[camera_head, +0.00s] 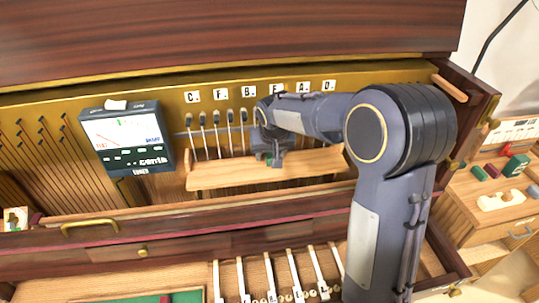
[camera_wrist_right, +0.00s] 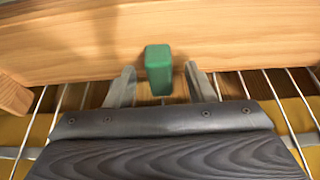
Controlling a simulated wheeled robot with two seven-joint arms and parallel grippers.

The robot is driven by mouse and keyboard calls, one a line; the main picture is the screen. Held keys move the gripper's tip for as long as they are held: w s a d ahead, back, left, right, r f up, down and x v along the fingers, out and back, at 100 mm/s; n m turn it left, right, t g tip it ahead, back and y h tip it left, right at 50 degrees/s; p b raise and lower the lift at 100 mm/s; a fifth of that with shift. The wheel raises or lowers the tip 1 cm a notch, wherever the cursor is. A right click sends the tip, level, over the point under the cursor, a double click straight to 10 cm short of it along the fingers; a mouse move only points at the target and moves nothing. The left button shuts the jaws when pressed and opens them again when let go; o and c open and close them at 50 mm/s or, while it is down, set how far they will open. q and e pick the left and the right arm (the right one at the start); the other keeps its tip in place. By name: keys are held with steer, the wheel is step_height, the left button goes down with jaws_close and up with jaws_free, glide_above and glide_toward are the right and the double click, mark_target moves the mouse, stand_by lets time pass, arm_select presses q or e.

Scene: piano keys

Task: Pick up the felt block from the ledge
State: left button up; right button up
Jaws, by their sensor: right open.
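The green felt block (camera_wrist_right: 158,70) stands on the wooden ledge (camera_wrist_right: 75,50) in the right wrist view. My right gripper (camera_wrist_right: 160,77) is open, with one finger on each side of the block's near end. Gaps show between the block and both fingers. In the head view the ledge (camera_head: 225,175) runs across the piano's opened front. My right gripper (camera_head: 270,158) is at the ledge there and mostly hides the block. My left gripper is not in view.
A tuner with a screen (camera_head: 125,140) stands left of the ledge. Hammers and strings rise behind the ledge, under letter tags (camera_head: 220,93). White keys (camera_head: 270,275) lie below. A side table (camera_head: 480,205) at the right holds several small blocks.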

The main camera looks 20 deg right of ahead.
steer(key=shift+f, duration=0.15)
steer(key=c, duration=1)
steer(key=shift+c, duration=0.2)
